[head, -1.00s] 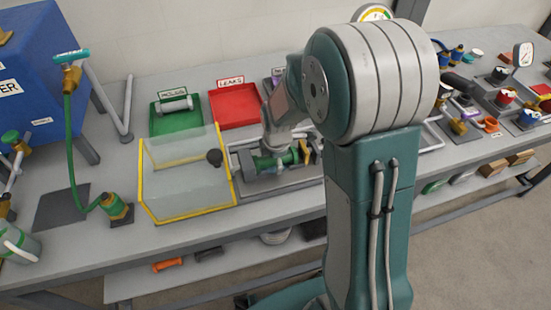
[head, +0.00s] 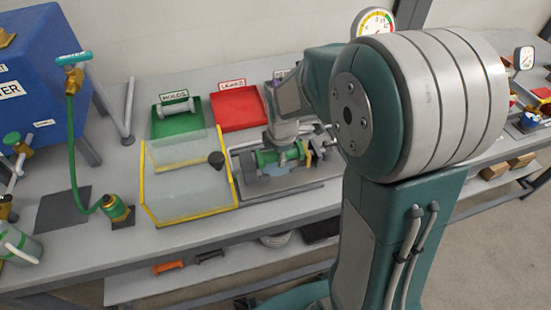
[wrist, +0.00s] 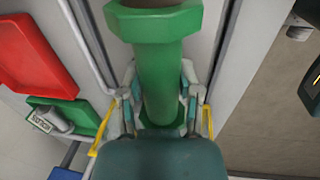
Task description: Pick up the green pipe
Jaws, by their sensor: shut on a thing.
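The green pipe (head: 280,155) is a short piece with wide flanged ends, lying level over the grey skid bed in the middle of the bench. It fills the upper middle of the wrist view (wrist: 165,65), with its open flanged end at the top. My gripper (wrist: 160,105) is shut around the pipe's narrower body, one finger on each side. In the head view my gripper (head: 284,140) comes down on the pipe from above. I cannot tell whether the pipe is clear of its seat.
A clear yellow-edged guard (head: 188,180) stands just left of the pipe. Behind are a green tray (head: 158,128) and a red tray (head: 238,108). A blue tank (head: 35,85) with a green hose stands far left. My arm hides much of the right side.

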